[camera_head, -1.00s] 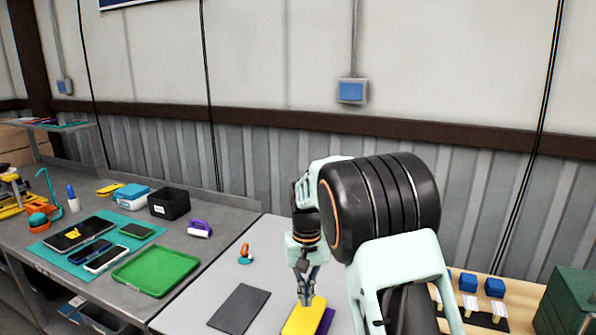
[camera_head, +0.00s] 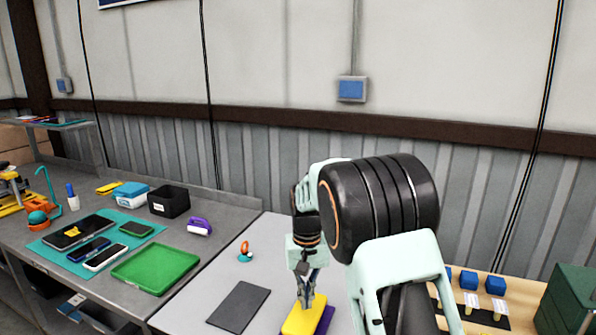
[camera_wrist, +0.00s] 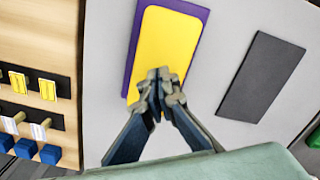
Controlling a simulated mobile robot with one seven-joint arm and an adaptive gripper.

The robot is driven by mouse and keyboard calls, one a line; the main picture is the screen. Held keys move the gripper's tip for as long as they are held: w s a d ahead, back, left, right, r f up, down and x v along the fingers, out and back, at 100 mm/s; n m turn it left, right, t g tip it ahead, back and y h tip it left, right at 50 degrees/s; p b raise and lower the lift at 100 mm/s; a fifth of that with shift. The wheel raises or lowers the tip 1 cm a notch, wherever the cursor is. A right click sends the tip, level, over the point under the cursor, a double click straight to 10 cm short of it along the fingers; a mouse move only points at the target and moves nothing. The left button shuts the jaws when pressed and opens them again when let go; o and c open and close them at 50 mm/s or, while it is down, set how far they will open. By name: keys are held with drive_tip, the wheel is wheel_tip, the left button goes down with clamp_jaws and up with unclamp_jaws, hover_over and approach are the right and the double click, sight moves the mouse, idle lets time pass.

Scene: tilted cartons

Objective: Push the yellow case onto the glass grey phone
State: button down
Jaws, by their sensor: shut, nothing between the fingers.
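The yellow case (camera_head: 302,318) lies flat on a slightly larger purple piece (camera_head: 325,322) on the light grey table. In the wrist view the yellow case (camera_wrist: 165,45) covers most of the purple piece (camera_wrist: 197,10), which shows along its edges. My gripper (camera_head: 306,303) is shut and empty, pointing down at the case. In the wrist view its fingertips (camera_wrist: 159,84) overlap the near end of the case; contact is hard to tell. A dark grey flat slab (camera_head: 239,307) lies apart to the left; I cannot tell whether it is the phone. No grey phone shows under the case.
An orange-handled item (camera_head: 246,252) stands farther back on the table. The left bench holds a green tray (camera_head: 156,269), several phones on a teal mat (camera_head: 60,258) and a black bin (camera_head: 169,202). A wooden board with blue blocks (camera_head: 495,285) is at right.

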sight(306, 312)
drive_tip(key=shift+f+b, duration=1)
drive_tip(key=shift+f, duration=0.8)
idle(1.3)
wheel_tip(306, 312, up, 8)
drive_tip(key=p, duration=0.6)
drive_tip(key=shift+r, duration=0.15)
